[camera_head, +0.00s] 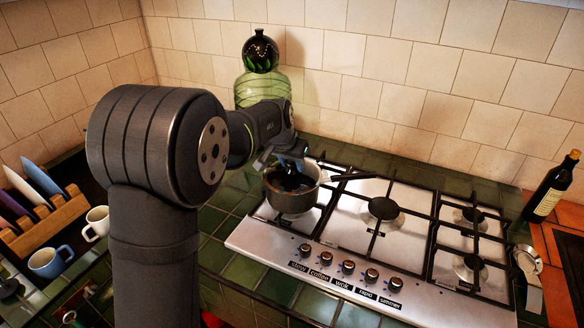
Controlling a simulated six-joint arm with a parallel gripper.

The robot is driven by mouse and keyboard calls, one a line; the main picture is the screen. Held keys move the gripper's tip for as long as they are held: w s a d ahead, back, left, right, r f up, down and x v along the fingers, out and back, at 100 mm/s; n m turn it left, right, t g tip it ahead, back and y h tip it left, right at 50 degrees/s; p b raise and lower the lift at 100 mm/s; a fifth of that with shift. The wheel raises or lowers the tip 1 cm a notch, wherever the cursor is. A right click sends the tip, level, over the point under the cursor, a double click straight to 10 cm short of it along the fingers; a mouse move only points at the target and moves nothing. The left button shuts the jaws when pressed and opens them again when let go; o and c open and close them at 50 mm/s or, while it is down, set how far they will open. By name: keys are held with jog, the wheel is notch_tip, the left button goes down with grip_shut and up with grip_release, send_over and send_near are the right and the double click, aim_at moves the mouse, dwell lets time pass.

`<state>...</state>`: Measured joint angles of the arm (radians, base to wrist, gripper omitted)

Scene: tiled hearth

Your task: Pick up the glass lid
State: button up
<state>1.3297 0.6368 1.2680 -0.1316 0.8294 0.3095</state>
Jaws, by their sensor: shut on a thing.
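A steel pot (291,202) stands on the left front burner of the hob, its dark handle pointing right. My gripper (287,164) reaches down over the pot's mouth from the left. Its jaws are small and dark here, and they appear shut on the glass lid (290,181), at the knob. The lid is see-through and hard to make out against the dark inside of the pot. I cannot tell whether it rests on the rim or is slightly raised. The arm hides part of the area left of the pot.
The gas hob (345,235) has raised black grates. A green glass jar (255,88) stands behind my arm near the tiled wall. A dark bottle (549,188) stands far right. Mugs (48,262) and a plate rack (43,222) are at left.

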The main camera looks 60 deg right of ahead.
jog(key=shift+r, duration=0.7)
notch_tip(320, 180, up, 3)
jog(key=shift+f, duration=0.1)
jog(key=s+a+r, duration=0.3)
jog(key=s+r, duration=0.3)
jog(key=s, duration=0.4)
jog(key=w+d+f+n, duration=0.1)
jog(key=w, duration=0.1)
jog(key=w+d+f+n+t, duration=0.1)
jog(key=w+d+f, duration=0.1)
jog(key=w, duration=0.1)
jog(key=w+d+f+n, duration=0.1)
jog(key=w+d, duration=0.1)
jog(key=w, duration=0.1)
jog(key=shift+w+f, duration=0.2)
jog(key=shift+f, duration=2.35)
jog(key=shift+f, duration=0.3)
jog(key=o, duration=1.2)
jog(key=shift+o, duration=0.2)
jog(key=shift+a, duration=0.1)
